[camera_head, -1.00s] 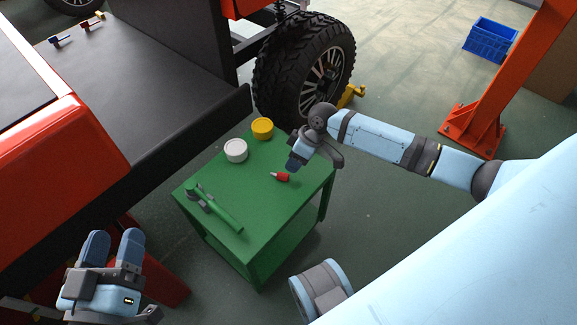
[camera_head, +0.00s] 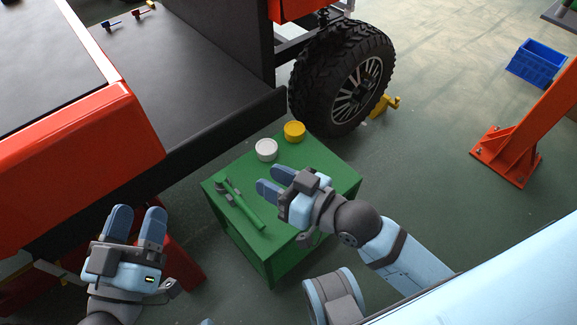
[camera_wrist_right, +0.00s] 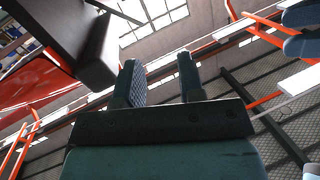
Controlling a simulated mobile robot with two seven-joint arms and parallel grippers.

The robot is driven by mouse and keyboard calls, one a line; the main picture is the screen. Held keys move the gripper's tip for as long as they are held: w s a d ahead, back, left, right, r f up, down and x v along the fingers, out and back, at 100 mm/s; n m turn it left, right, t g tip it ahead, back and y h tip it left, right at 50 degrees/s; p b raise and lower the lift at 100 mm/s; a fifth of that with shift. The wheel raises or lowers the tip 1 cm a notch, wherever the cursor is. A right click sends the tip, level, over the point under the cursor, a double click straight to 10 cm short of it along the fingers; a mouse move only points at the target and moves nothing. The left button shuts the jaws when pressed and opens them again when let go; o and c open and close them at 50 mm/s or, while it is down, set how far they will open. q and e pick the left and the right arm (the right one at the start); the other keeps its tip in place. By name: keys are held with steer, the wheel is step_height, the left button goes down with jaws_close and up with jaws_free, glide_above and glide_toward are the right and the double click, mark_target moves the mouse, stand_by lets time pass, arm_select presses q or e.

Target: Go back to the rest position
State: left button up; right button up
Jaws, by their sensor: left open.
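My left gripper (camera_head: 136,222) is at the lower left of the head view, open and empty, its two blue fingers apart and pointing up in the picture. My right gripper (camera_head: 271,181) shows in front of the green cart (camera_head: 335,182), fingers pointing left in the picture. In the right wrist view its two fingers (camera_wrist_right: 158,82) stand apart with nothing between them, against windows and ceiling beams. Two blue finger-like shapes, probably of my left gripper, show at that view's right edge.
On the cart are a white round container (camera_head: 266,150), a yellow one (camera_head: 294,132) and a green tool (camera_head: 244,208). A vehicle with a black tyre (camera_head: 345,80) stands behind. An orange post (camera_head: 515,140) and blue crate (camera_head: 538,65) are at the right.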

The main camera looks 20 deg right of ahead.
step_height(320, 180, up, 7)
steer(key=s+d+m+t, duration=0.1)
steer(key=s+t, duration=0.2)
steer(key=shift+d+f+m+t+h, duration=0.2)
steer(key=shift+m+t+h, duration=0.1)
steer(key=shift+m+h, duration=0.1)
